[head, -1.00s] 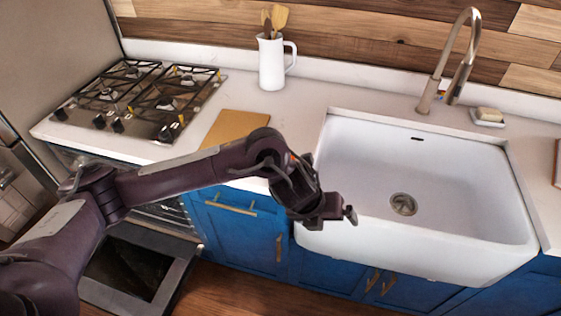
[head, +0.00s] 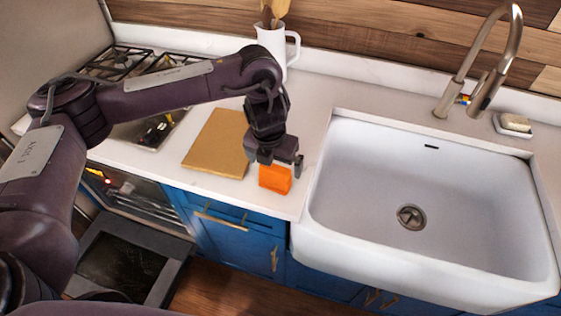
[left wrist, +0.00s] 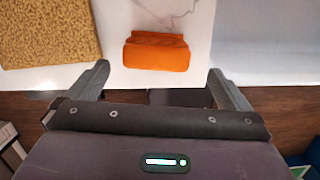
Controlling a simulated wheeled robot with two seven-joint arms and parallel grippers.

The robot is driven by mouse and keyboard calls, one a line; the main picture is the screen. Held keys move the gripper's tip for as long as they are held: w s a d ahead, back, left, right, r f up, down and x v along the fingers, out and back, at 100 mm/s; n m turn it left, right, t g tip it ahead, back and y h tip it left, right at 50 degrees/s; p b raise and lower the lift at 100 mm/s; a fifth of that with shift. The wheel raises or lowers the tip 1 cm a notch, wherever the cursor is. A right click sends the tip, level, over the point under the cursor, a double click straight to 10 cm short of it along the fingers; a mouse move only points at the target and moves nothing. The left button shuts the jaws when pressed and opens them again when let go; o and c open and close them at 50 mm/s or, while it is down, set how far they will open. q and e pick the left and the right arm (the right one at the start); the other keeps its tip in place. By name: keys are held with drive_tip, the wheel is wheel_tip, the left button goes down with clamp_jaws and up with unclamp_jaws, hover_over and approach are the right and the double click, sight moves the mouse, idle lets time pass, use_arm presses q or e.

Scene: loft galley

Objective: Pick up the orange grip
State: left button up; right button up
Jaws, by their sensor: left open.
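The orange grip (head: 275,179) is a small orange block-like piece on the white counter, between the cutting board and the sink, near the counter's front edge. It also shows in the left wrist view (left wrist: 157,52), ahead of the fingertips and between their lines. My left gripper (head: 275,164) is open and empty, pointing down just above and behind the grip in the head view. In the left wrist view its two fingers (left wrist: 158,82) are spread wide, apart from the grip. The top of the grip is partly hidden by the gripper in the head view. My right gripper is not in view.
A tan cutting board (head: 213,150) lies left of the grip. The white sink (head: 340,215) is close on the right. A white pitcher with utensils (head: 293,50) stands behind. The oven door (head: 120,270) hangs open below the stove. Bare counter lies behind the gripper.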

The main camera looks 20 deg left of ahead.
sight(274, 169)
use_arm(q)
drive_tip(key=shift+w+a, duration=0.1)
drive_tip(key=shift+w, duration=0.1)
drive_tip(key=shift+w+f, duration=0.1)
drive_tip(key=shift+f, duration=1.5)
drive_tip(key=shift+w+f, duration=0.25)
drive_tip(key=shift+f, duration=0.85)
drive_tip(key=shift+w+f, duration=0.25)
drive_tip(key=shift+f, duration=0.8)
drive_tip(key=c, duration=1.1)
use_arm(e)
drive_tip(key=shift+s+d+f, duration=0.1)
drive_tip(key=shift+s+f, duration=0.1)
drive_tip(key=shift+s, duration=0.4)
